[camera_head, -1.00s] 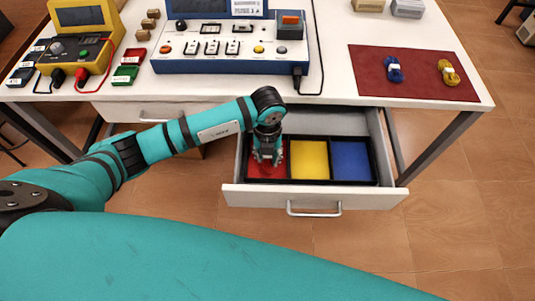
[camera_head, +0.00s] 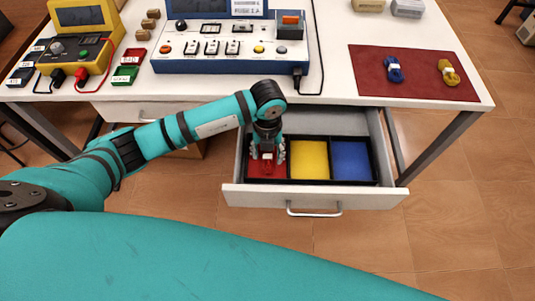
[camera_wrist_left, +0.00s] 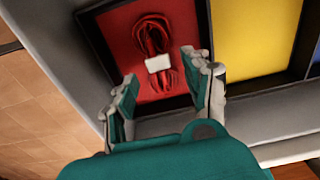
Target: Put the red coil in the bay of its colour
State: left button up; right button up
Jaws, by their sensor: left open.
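The red coil (camera_wrist_left: 153,40), tied with a white band, lies in the red bay (camera_wrist_left: 115,22) of the open drawer, as the left wrist view shows. In the head view the red bay (camera_head: 254,170) is the leftmost of three, and the coil (camera_head: 267,157) shows only in small part between the fingers. My left gripper (camera_head: 267,158) points down over this bay. In the left wrist view its two fingers (camera_wrist_left: 160,88) are spread apart on either side of the coil, with visible space between them and it. My right gripper is not in view.
The yellow bay (camera_head: 309,160) and blue bay (camera_head: 351,160) are empty. The drawer front (camera_head: 315,197) sticks out below the table. A blue coil (camera_head: 394,70) and a yellow coil (camera_head: 448,72) lie on a dark red mat (camera_head: 420,85). A control panel (camera_head: 228,48) stands on the table.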

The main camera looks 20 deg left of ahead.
aim_at(268, 159)
pick_arm(q)
notch_tip(268, 159, up, 10)
jog(key=shift+r, duration=0.15)
dwell(0.7)
